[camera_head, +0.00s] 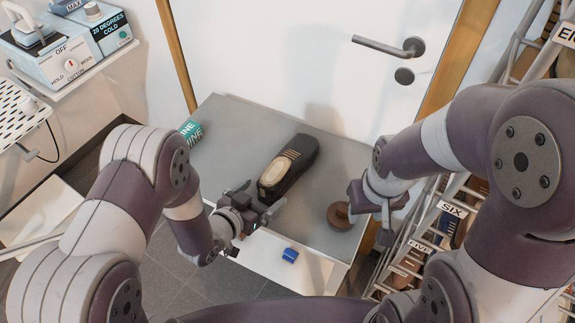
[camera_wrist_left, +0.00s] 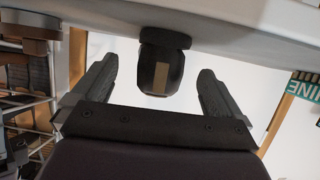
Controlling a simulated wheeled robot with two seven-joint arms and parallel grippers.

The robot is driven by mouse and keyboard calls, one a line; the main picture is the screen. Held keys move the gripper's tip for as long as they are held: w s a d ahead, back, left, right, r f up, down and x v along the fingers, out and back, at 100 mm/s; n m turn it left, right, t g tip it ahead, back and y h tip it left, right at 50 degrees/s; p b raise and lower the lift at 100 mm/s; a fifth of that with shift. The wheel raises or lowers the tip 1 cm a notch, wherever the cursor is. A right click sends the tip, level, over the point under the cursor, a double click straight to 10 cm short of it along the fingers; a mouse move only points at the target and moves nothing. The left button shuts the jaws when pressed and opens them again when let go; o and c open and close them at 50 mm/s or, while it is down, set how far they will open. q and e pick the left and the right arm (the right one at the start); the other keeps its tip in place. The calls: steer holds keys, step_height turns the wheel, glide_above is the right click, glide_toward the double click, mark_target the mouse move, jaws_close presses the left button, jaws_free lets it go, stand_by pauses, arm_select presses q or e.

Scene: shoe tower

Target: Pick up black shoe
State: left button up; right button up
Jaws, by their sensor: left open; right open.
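The black shoe (camera_head: 289,167) lies on the grey table top (camera_head: 240,130) in the head view, with a beige insole at its near end. In the left wrist view the black shoe (camera_wrist_left: 161,64) shows between the two fingers, some way beyond them. My left gripper (camera_head: 262,203) is open and empty, just short of the shoe's near end, and apart from it. Its fingers also show in the left wrist view (camera_wrist_left: 158,95). My right gripper (camera_head: 366,199) is at the right of the table, above a brown round object; its fingers are hard to make out.
The brown round object (camera_head: 340,215) stands at the table's right. A white door (camera_head: 310,50) is behind the table. A rack with numbered labels (camera_head: 453,209) stands at the right.

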mark_target(289, 163)
arm_select(q)
steer(key=x, duration=0.6)
steer(key=shift+b, duration=0.3)
steer(key=c, duration=1.3)
steer(key=shift+r, duration=0.1)
steer(key=shift+c, duration=0.2)
